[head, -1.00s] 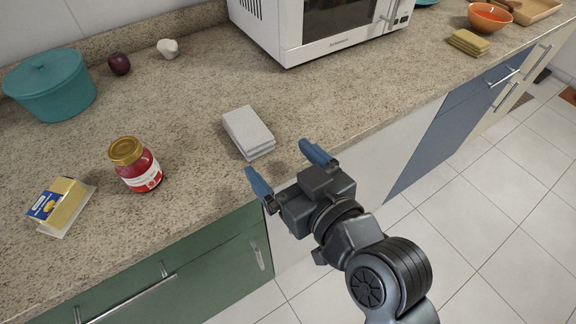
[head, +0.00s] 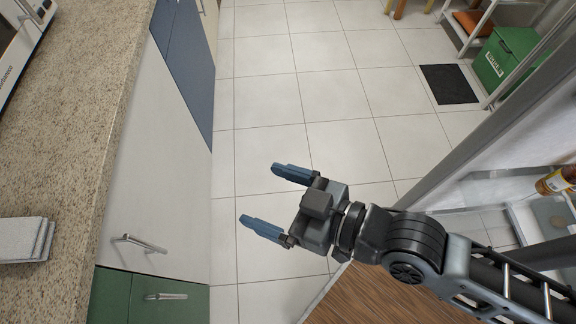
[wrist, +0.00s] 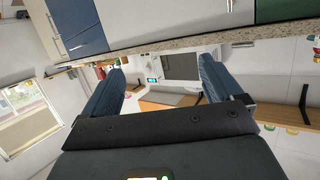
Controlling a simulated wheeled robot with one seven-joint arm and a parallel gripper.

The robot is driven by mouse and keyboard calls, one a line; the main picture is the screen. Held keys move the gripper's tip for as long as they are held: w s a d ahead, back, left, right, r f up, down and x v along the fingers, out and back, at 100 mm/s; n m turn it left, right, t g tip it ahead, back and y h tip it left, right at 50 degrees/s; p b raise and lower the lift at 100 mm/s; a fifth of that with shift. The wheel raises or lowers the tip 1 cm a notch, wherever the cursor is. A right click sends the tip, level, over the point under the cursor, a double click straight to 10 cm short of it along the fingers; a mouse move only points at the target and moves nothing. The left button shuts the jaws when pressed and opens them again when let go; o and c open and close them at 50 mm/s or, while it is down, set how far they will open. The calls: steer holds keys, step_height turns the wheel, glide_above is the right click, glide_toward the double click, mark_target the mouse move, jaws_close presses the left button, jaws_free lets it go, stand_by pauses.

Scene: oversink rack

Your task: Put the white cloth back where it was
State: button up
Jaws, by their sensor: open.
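The white cloth (head: 24,240) lies folded in a stack on the granite counter, at the left edge of the head view and partly cut off by it. It is near the counter's front edge. My gripper (head: 268,200) is open and empty, over the tiled floor to the right of the counter and apart from the cloth. In the wrist view my gripper's two blue fingers (wrist: 160,90) stand wide apart with nothing between them. I cannot make out the cloth in the wrist view.
The granite counter (head: 75,130) runs along the left, with a white microwave (head: 22,40) at its top left. Blue, white and green cabinet fronts are below. A dark mat (head: 448,84) and green box (head: 505,58) are at the upper right.

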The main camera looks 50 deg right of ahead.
steer(key=s+d+r+m+h, duration=0.1)
steer(key=s+d+r+h, duration=0.1)
steer(key=s, duration=0.5)
steer(key=s+d+r+m+h, duration=0.1)
steer(key=s+d+r+h, duration=0.1)
steer(key=s+d+r, duration=0.2)
steer(key=s+d, duration=0.2)
steer(key=s, duration=0.2)
steer(key=shift+m+t, duration=0.3)
steer(key=shift+s, duration=0.1)
